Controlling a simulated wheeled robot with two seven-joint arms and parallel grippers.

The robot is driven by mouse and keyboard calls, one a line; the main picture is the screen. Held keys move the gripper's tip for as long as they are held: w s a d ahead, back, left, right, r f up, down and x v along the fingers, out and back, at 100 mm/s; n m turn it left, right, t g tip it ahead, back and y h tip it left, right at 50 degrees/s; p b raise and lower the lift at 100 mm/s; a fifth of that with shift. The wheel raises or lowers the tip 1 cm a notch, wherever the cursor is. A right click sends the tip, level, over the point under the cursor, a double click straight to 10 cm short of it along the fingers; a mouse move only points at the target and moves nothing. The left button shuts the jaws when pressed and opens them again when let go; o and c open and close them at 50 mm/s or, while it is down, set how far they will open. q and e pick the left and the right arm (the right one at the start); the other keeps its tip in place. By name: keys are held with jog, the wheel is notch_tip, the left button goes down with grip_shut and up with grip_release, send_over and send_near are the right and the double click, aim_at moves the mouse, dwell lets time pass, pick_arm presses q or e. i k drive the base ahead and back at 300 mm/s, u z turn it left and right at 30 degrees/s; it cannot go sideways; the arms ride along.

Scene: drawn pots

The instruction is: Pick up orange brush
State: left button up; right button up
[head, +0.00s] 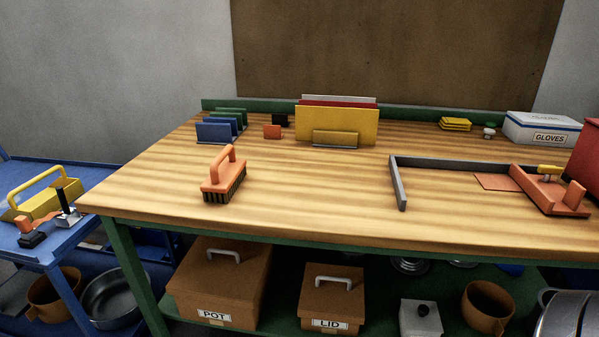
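The orange brush (224,176) stands on the wooden table (310,200), left of its middle and close to the front edge. It has an orange arched handle on top and dark bristles facing down on the tabletop. Nothing covers it. Neither of my grippers shows in the head view.
Blue and green racks (218,130) and a small orange block (272,132) stand behind the brush. A yellow panel holder (337,125) is at the back middle. A grey corner frame (399,185) lies to the right. The tabletop between brush and frame is clear. A blue cart (60,250) adjoins at left.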

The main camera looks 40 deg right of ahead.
aim_at(225, 178)
jog(key=z, duration=1.4)
jog(key=i, duration=0.4)
jog(key=u, duration=0.05)
